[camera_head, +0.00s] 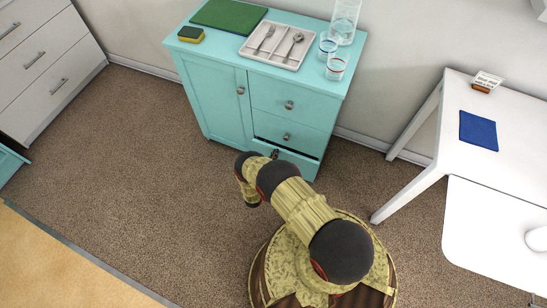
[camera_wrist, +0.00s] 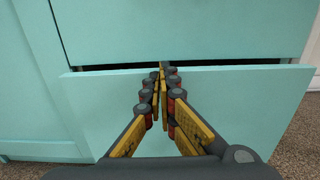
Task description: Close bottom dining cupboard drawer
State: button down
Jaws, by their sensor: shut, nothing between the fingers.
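The turquoise dining cupboard (camera_head: 215,95) stands against the back wall, with a door on the left and drawers on the right. Its bottom drawer (camera_head: 305,163) is slightly open, with a dark gap above its front. In the wrist view the bottom drawer's front (camera_wrist: 240,105) stands out from the cabinet, with a dark gap along its top edge. My gripper (camera_wrist: 162,72) is shut and empty, its fingertips at the upper middle of this drawer front; I cannot tell whether they touch it. In the head view my arm hides part of the drawer.
A cutlery tray (camera_head: 249,53), a green board (camera_head: 230,14), a sponge (camera_head: 191,34), glasses (camera_head: 336,66) and a jug (camera_head: 344,20) stand on the cupboard. A white table (camera_head: 455,110) is at right. Carpet is free left of the cupboard.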

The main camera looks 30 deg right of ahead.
jog(key=shift+w+d, duration=0.3)
jog(key=shift+d, duration=0.05)
jog(key=p+v, duration=0.2)
jog(key=v, duration=1.2)
jog(key=shift+f, duration=0.1)
